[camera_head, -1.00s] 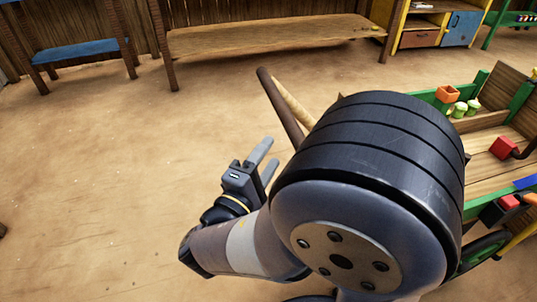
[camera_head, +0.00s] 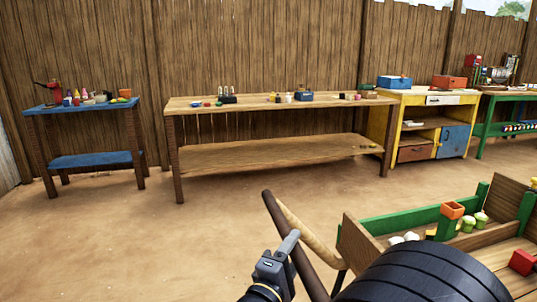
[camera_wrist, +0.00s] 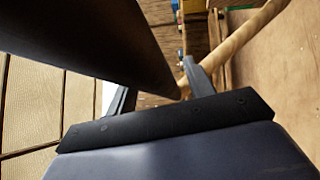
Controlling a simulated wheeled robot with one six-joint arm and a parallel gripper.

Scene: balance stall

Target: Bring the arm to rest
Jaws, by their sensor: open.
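My gripper (camera_head: 289,246) shows at the bottom middle of the head view, with my dark arm joint to its right. In the wrist view its two fingers (camera_wrist: 158,88) stand apart, and I see nothing held between them. A dark brown pole (camera_head: 291,240) and a light curved wooden bar (camera_head: 312,238) rise close beside the gripper. In the wrist view the dark pole (camera_wrist: 100,40) crosses close in front of the left finger, and the light bar (camera_wrist: 245,35) runs behind the right finger. Whether the gripper touches the pole cannot be told.
A wooden cart (camera_head: 365,243) with green edges stands at the right, holding an orange pot (camera_head: 452,210) and a red block (camera_head: 522,262). A long wooden table (camera_head: 330,103), a blue table (camera_head: 80,106) and a yellow cabinet (camera_head: 427,98) line the fence. The sandy floor at left is clear.

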